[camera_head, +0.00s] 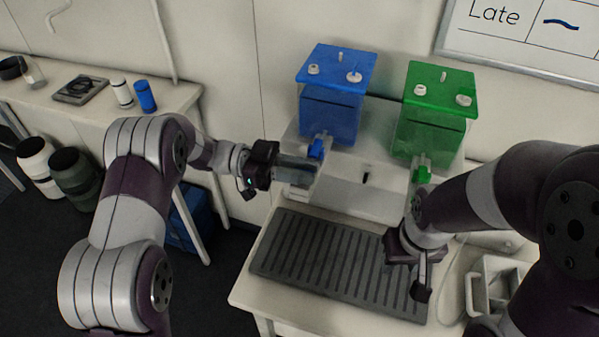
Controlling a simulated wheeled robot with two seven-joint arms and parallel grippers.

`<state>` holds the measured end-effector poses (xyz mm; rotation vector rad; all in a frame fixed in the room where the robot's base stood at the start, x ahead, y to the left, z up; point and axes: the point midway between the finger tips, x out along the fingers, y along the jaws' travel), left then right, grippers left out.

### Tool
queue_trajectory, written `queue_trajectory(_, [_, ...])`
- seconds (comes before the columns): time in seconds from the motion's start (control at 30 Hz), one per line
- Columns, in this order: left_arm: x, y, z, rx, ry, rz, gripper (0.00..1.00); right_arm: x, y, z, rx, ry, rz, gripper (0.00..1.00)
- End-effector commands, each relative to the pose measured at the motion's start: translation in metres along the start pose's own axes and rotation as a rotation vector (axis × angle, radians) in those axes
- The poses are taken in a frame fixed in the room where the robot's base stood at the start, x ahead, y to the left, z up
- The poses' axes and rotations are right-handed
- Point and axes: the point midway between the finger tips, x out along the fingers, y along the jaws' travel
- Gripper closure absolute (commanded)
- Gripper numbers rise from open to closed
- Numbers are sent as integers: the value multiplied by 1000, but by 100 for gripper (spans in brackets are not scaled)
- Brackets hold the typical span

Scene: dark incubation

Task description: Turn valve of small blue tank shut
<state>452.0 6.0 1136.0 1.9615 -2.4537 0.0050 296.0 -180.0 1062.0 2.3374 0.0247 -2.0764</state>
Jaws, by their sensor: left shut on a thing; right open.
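The small blue tank (332,112) stands at the back of the table with a blue lid. Its blue valve (317,148) sits low on its front. My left gripper (312,165) reaches in from the left and is shut on the blue valve; its fingers partly hide the valve, so the handle's exact angle cannot be told. My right gripper (420,285) is open and empty, above the right side of the grey ribbed tray, pointing down.
A green tank (436,125) with a green valve (421,174) stands right of the blue one. The grey ribbed tray (315,250) lies in front of both. A white rack (497,283) stands at the right. A side table (60,108) with bottles is at the left.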

Motion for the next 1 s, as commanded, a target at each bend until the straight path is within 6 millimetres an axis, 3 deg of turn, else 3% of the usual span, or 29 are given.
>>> queue_trajectory(0.3, [2, 1, 4, -7, -1, 97, 100, 6, 0, 1, 0, 0, 0, 57])
queue_trajectory(0.8, [2, 2, 3, -8, -1, 111, 100, 6, 0, 1, 0, 0, 0, 57])
queue_trajectory(0.83, [2, 2, 3, -8, -1, 111, 70, 6, 0, 1, 0, 0, 0, 57])
queue_trajectory(0.87, [2, 2, 3, -8, -1, 111, 61, 6, 0, 1, 0, 0, 0, 57])
queue_trajectory(1.0, [1, 1, 2, -5, 0, 110, 61, 6, 0, 1, 0, 0, 0, 57])
